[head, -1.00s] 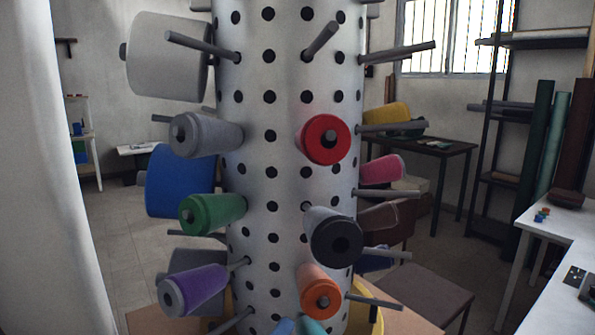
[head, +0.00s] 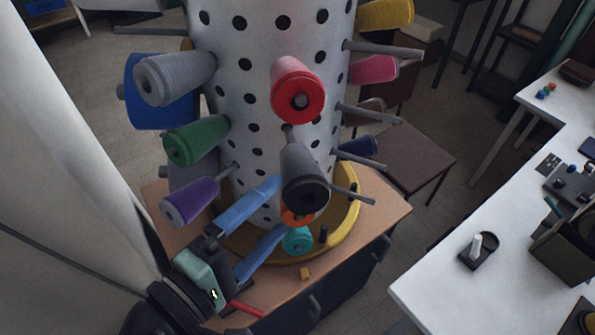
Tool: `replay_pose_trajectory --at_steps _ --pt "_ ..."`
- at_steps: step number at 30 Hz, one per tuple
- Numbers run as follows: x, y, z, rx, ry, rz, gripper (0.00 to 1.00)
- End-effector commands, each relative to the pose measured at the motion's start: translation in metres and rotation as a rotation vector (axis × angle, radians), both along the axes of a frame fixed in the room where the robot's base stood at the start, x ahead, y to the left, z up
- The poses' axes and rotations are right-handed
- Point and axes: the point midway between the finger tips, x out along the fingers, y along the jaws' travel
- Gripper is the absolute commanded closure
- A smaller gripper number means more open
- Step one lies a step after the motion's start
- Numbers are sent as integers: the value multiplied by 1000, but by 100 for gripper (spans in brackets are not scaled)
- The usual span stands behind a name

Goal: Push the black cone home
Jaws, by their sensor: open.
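The black cone (head: 303,182) sits on a peg of the white perforated column (head: 232,110), its wide dark end facing me. A short length of peg shows between its narrow back end and the column, so it stands off the column. My gripper (head: 280,206) is open and empty, reaching up from the lower left. Its two blue fingers are apart, with the tips just left of and below the black cone in the picture. I cannot tell whether they touch anything.
A red cone (head: 296,90) is above the black one, an orange cone (head: 296,218) partly hidden below, and a teal cone (head: 298,240) lower. Green (head: 196,140) and purple (head: 195,202) cones are left. A bare peg (head: 350,193) sticks out right. A white table (head: 440,275) stands right.

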Motion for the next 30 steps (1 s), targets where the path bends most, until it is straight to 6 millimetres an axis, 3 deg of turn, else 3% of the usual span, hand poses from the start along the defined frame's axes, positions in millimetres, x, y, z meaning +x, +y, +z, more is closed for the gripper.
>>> replay_pose_trajectory --at_steps 15,21,30 --pt "76 -54 -8 2 -1 -4 0" --pt "87 -61 -11 3 -1 0 0" --pt "89 -62 -12 4 -1 -1 0"
